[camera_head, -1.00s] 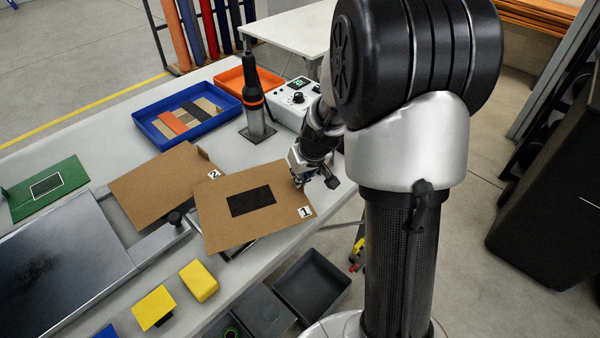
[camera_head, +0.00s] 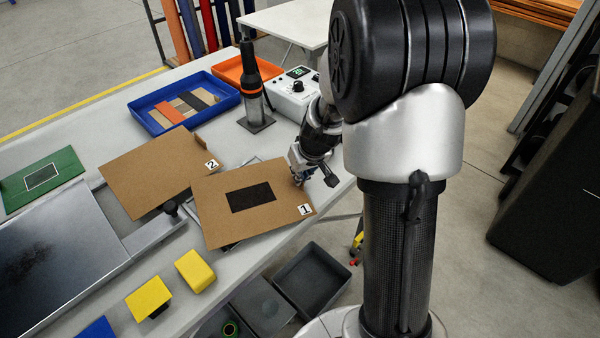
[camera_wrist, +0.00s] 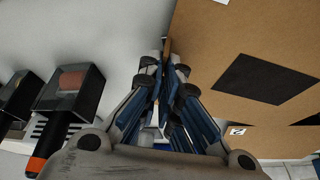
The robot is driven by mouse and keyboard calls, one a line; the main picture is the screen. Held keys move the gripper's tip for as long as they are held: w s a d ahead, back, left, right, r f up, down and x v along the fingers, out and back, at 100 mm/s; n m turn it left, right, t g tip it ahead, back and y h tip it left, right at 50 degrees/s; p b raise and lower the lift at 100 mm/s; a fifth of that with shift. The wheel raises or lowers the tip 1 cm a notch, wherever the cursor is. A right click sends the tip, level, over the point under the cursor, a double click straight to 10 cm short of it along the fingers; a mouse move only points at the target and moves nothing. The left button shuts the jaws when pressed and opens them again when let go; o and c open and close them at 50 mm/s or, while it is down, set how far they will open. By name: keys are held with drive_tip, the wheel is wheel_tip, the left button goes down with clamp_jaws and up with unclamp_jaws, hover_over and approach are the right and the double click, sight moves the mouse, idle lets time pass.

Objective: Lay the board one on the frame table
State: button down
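Board one (camera_head: 215,205) is a brown panel with a black rectangle and a "1" label. My gripper (camera_head: 299,178) is at its right edge in the head view. In the wrist view, the fingers (camera_wrist: 164,68) close around an upright tab at the edge of board one (camera_wrist: 225,45). The board hangs over a metal frame piece (camera_head: 232,244), mostly hidden under it; the gap below cannot be judged. The long pale table (camera_head: 90,140) is beneath; I cannot tell whether it is the frame table.
Board two (camera_head: 150,165) lies close to the left of board one. A blue tray (camera_head: 148,122), an orange-banded tool (camera_head: 252,95) and a white control box (camera_head: 292,97) stand behind. Yellow blocks (camera_head: 195,271) and a dark metal plate (camera_head: 60,260) lie at the front left.

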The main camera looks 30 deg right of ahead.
drive_tip(key=shift+f, duration=0.25)
drive_tip(key=c, duration=1.7)
unclamp_jaws()
drive_tip(key=shift+r, duration=0.15)
drive_tip(key=v, duration=1.2)
drive_tip(key=s+a+r, duration=0.6)
drive_tip(key=s+a, duration=0.4)
drive_tip(key=shift+n, duration=0.4)
drive_tip(key=s+a, duration=0.1)
drive_tip(key=s, duration=0.2)
drive_tip(key=s+a, duration=0.1)
drive_tip(key=s, duration=0.3)
drive_tip(key=s+a, duration=0.1)
drive_tip(key=s, duration=0.3)
drive_tip(key=shift+s+a+r, duration=0.2)
drive_tip(key=shift+a+r, duration=0.1)
drive_tip(key=shift+r, duration=0.1)
